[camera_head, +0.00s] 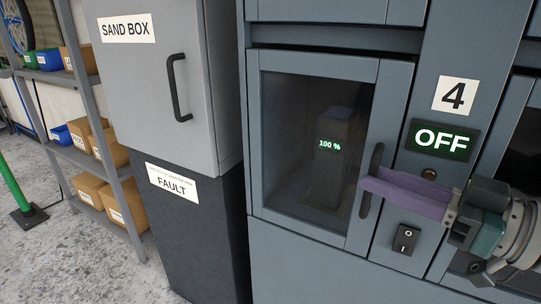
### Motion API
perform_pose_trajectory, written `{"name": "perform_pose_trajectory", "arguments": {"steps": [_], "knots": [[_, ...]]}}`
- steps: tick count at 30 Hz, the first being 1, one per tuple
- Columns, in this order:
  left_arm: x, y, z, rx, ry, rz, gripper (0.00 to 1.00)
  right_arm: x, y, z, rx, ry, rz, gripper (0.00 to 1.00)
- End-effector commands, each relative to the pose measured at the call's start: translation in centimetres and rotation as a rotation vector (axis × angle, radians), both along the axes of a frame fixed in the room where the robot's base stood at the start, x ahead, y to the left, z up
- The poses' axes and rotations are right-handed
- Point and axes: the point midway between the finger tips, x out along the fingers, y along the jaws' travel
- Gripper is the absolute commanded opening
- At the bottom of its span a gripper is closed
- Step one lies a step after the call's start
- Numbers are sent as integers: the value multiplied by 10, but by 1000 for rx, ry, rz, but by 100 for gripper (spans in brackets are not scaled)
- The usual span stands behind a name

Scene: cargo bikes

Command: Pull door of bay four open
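The door of bay four (395,110) has a blue-grey frame around a dark window and looks shut in its frame. Its dark upright handle (376,158) is on the door's right side. My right gripper (370,184) comes in from the right, its purple fingers lying across the handle and hiding its middle. I cannot tell whether the fingers are closed on the handle or only beside it. Behind the window a dark block shows a green "100 %" (330,145). The "4" plate (455,96) is right of the door. My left gripper is not in view.
Below the plate are a green "OFF" display (441,140) and a rocker switch (405,239), close to my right gripper. A grey "SAND BOX" cabinet (150,85) stands left, above a dark "FAULT" box (200,240). Shelves with bins are far left.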

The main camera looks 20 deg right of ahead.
Motion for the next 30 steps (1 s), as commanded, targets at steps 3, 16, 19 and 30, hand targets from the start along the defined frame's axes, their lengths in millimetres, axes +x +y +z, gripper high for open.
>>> {"name": "perform_pose_trajectory", "arguments": {"steps": [3, 16, 19, 30], "knots": [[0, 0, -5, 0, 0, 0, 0, 20, 11, -1, 2, -3, -1, 27], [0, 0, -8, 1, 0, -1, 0, 46, 26, 0, 0, 1, -2, 27], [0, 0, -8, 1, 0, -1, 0, 46, 26, 0, 0, 1, -2, 27], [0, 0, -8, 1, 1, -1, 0, 46, 26, 0, 0, 1, -1, 0]]}}
